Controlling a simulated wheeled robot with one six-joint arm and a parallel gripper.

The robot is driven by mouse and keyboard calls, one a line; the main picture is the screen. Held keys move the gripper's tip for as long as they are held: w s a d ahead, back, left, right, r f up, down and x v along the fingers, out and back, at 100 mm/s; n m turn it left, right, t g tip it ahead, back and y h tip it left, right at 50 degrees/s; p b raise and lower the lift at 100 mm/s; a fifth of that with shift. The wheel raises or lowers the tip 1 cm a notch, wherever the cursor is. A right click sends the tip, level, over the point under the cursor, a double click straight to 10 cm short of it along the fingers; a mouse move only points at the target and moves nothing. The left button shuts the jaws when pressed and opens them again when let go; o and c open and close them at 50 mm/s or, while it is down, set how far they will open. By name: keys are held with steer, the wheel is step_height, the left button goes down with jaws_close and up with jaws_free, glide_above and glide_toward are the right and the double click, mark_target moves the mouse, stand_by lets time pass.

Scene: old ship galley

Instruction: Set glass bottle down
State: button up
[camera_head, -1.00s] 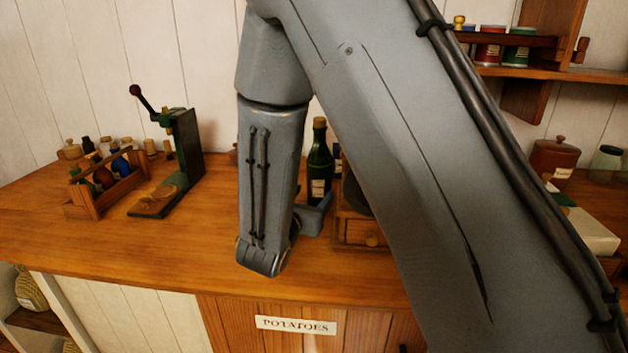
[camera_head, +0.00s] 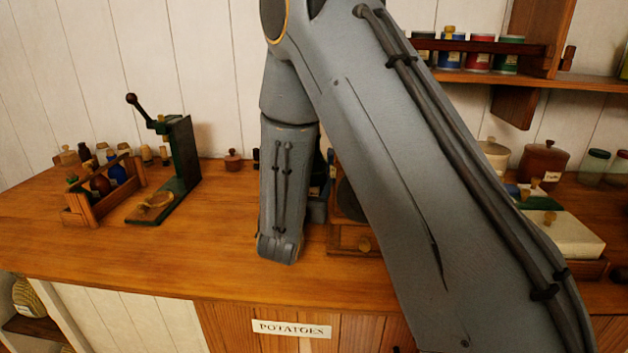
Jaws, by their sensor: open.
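The dark green glass bottle (camera_head: 319,176) is almost wholly hidden behind my forearm in the head view. Only a dark sliver with a bit of pale label shows at the arm's right edge. It appears to stand on the wooden counter (camera_head: 200,245), left of a wooden box with a small drawer (camera_head: 350,240). My gripper (camera_head: 317,211) is open, low by the bottle. Only a small blue-grey part of it shows behind the arm. Whether its fingers touch the bottle is hidden.
A bottle rack (camera_head: 105,195) and a green lever press (camera_head: 180,160) stand on the left. A small lidded pot (camera_head: 233,160) is at the back. Right are a brown canister (camera_head: 543,162) and a pale slab (camera_head: 560,235). The counter's front left is clear.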

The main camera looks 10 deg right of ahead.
steer(key=shift+w, duration=0.1)
steer(key=c, duration=1.1)
steer(key=shift+c, duration=1.2)
steer(key=shift+r, duration=0.1)
